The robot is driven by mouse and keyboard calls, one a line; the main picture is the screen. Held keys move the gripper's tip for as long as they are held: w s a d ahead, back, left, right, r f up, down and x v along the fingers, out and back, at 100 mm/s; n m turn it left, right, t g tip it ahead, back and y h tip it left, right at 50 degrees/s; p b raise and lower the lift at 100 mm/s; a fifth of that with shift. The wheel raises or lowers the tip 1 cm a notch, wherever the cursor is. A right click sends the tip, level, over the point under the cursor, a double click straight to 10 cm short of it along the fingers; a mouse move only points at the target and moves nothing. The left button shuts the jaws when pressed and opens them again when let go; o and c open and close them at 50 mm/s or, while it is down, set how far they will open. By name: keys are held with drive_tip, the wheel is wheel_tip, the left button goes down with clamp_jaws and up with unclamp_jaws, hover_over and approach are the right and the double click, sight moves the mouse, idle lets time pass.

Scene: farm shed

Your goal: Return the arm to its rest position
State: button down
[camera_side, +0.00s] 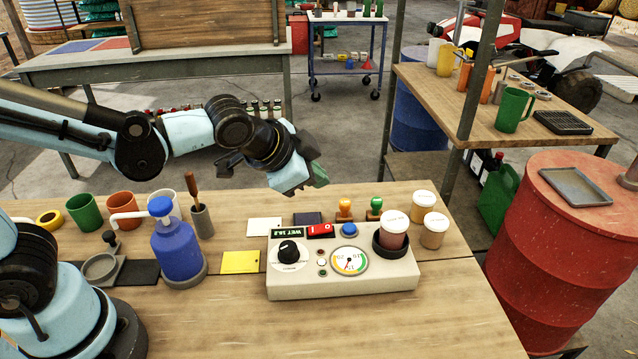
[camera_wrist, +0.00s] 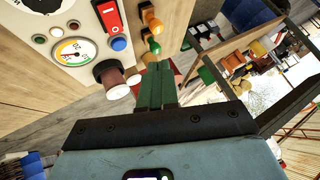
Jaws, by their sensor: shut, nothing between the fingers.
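My gripper (camera_side: 308,180) is in the air above the back of the workbench, over and behind the grey meter box (camera_side: 400,278). Its green fingers (camera_wrist: 156,86) are together in the wrist view, with nothing between them. It touches nothing that I can see. My arm reaches in from the left in the side view, with its middle links roughly level. The meter box has a black knob, a red switch (camera_side: 321,231), a blue button (camera_side: 349,229) and a round dial. A white-lidded jar (camera_side: 394,234) with reddish contents stands in the box's black cup.
Two more white-lidded jars (camera_side: 433,231) stand behind the box. A blue pump bottle (camera_side: 177,247), a tool in a grey holder (camera_side: 201,219) and several cups (camera_side: 84,212) stand to the left. A yellow card (camera_side: 240,262) lies left of the box. The bench's front right is clear.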

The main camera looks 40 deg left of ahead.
drive_tip(key=s+a+n+g, duration=0.1)
drive_tip(key=s+a+n, duration=0.7)
drive_tip(key=s+a, duration=0.2)
drive_tip(key=shift+g+y, duration=0.3)
drive_tip(key=shift+y, duration=0.1)
